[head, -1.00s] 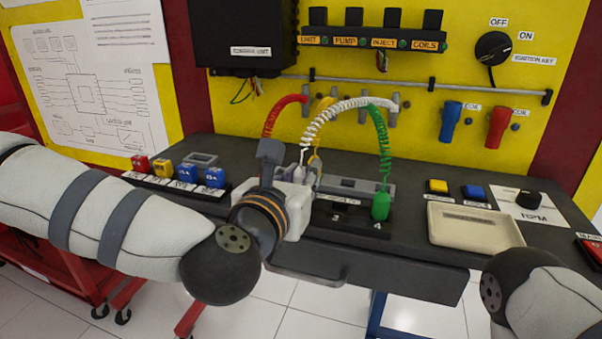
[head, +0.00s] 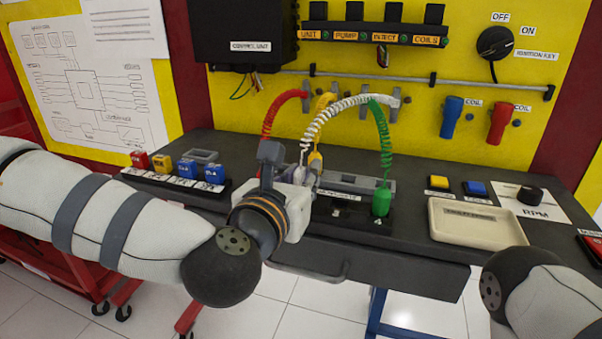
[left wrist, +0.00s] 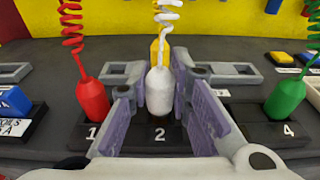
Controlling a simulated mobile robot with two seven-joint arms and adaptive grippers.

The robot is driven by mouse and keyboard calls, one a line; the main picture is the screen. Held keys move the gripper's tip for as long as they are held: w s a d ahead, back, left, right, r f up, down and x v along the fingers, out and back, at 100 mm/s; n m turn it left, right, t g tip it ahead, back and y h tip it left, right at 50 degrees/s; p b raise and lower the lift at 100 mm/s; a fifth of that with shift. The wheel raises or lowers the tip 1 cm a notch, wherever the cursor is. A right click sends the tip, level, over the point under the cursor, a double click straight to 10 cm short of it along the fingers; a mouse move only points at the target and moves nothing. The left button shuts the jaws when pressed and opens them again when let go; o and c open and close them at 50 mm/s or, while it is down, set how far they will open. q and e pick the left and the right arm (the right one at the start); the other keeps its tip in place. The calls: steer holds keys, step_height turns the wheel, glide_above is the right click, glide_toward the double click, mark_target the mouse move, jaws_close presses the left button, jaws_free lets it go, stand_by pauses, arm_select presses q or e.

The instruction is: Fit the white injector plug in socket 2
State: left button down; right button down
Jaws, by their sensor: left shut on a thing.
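The white injector plug (left wrist: 160,92) hangs on a white coiled cord. My left gripper (left wrist: 162,108) is shut on it, with one finger pad on each side. The plug is upright, right behind the number 2 on the black socket block (left wrist: 160,134). Its lower end is low at the block; I cannot tell whether it is seated. In the head view my left gripper (head: 297,195) hides most of the plug and the nearby sockets. My right gripper is out of view; only part of that arm shows at the lower right.
The red plug (left wrist: 92,100) stands at number 1, close to the left finger. The green plug (head: 381,201) stands at number 4. A yellow plug (left wrist: 155,50) is behind the white one. A beige tray (head: 475,238) lies to the right. Coiled cords arch overhead.

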arm_select(q)
steer(key=shift+f, duration=0.45)
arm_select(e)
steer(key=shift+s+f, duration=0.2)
arm_select(q)
steer(key=c, duration=1.7)
jaws_free()
